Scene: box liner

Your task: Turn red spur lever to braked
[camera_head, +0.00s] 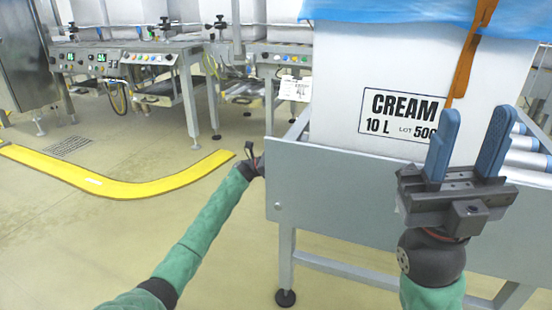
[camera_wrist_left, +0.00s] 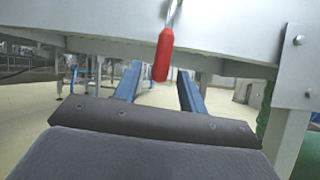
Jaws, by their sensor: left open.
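The red spur lever (camera_wrist_left: 162,56) shows in the left wrist view as a red grip on a thin metal rod, hanging down from the grey frame. My left gripper (camera_wrist_left: 159,72) is open, with its two blue fingers on either side of the red grip in the picture. I cannot tell whether the grip is between the fingers or beyond them; no contact shows. In the head view my left gripper (camera_head: 252,160) is small, beside the conveyor's left end, and its fingers are unclear. My right gripper (camera_head: 478,113) is open and empty, raised in front of the white box.
The grey conveyor frame (camera_head: 350,195) carries a white box (camera_head: 345,65) marked CREAM, with a blue liner (camera_head: 395,12) on top. A frame leg (camera_wrist_left: 290,140) stands right of my left gripper. A yellow floor strip (camera_head: 120,188) lies left, with open floor around it.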

